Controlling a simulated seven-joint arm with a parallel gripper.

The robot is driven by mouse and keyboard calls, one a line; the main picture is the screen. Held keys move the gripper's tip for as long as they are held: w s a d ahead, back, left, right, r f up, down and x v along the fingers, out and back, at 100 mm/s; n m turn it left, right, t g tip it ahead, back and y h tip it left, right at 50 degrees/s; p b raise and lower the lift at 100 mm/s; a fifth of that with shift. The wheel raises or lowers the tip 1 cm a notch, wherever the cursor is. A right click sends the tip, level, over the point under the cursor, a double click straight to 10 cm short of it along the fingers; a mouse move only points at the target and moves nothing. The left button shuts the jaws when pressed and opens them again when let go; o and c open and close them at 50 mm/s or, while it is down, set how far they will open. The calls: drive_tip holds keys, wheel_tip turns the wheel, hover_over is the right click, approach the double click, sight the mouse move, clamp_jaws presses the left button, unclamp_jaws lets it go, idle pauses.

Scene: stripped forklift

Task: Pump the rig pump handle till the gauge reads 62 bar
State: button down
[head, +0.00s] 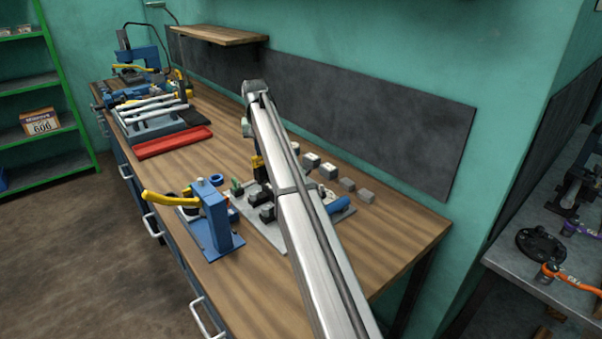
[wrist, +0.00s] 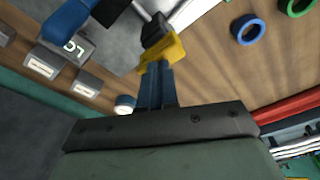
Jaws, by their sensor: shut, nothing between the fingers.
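My gripper (head: 258,164) is shut and empty, low over the far side of the grey rig plate (head: 272,235). In the wrist view its blue fingers end in yellow tips (wrist: 162,50). Just beyond the tips is a black grip (wrist: 155,30) on a pale rod, which looks like the pump handle. The tips overlap it in that view, and I cannot tell whether they touch it. A blue cylinder (head: 337,205) lies on the rig and also shows in the wrist view (wrist: 68,20). My arm hides part of the rig in the head view. I cannot make out a gauge reading.
A blue fixture (head: 212,222) with a yellow lever stands at the bench's front edge. Several grey blocks (head: 328,171) sit behind the rig. A blue ring (head: 216,179) lies nearby. A red tray (head: 174,142) is farther left. Bare wood (head: 270,300) lies at the near end.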

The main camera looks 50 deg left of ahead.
drive_tip(key=shift+f, duration=0.55)
drive_tip(key=shift+r, duration=2.5)
drive_tip(key=shift+f, duration=0.25)
drive_tip(key=shift+f, duration=2.25)
drive_tip(key=shift+r, duration=2.5)
